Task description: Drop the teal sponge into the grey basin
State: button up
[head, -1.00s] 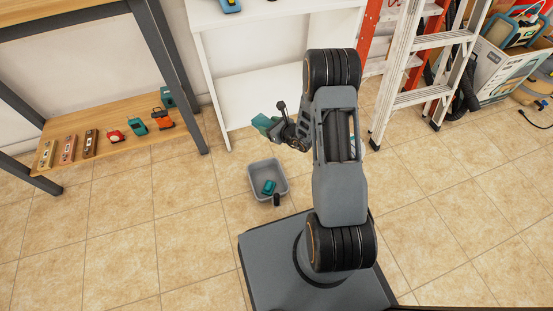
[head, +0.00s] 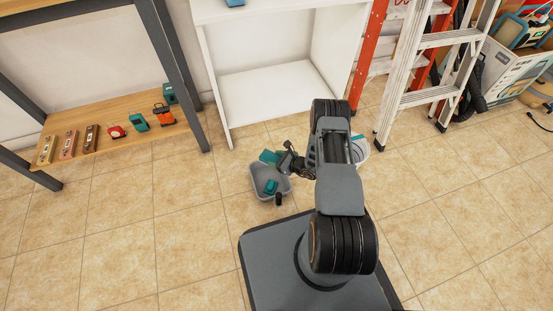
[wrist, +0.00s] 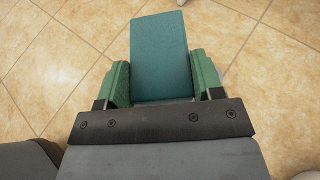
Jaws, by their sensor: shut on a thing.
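The teal sponge (wrist: 160,55) is gripped between the green finger pads of my gripper (wrist: 163,85) in the wrist view and sticks out beyond them. In the head view the sponge (head: 268,157) shows at the end of my gripper (head: 277,160), over the far edge of the grey basin (head: 256,184). The basin stands on the floor, left of my arm. Another teal object (head: 270,187) lies inside it. The sponge and gripper hide part of the basin's far side. The exact height of the sponge above the rim cannot be told.
A small dark object (head: 278,199) is at the basin's near edge. A white bucket (head: 361,152) stands partly behind my arm. A white shelf (head: 265,95) and a ladder (head: 411,80) are behind. A wooden shelf (head: 110,158) with several items is left. Floor left of the basin is clear.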

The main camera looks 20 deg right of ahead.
jog(key=shift+f+b, duration=1.2)
jog(key=shift+f, duration=0.7)
jog(key=o, duration=1)
jog(key=p+v, duration=0.5)
jog(key=v, duration=0.8)
jog(key=shift+s+d+r, duration=0.2)
jog(key=shift+s, duration=0.1)
jog(key=shift+r, duration=0.1)
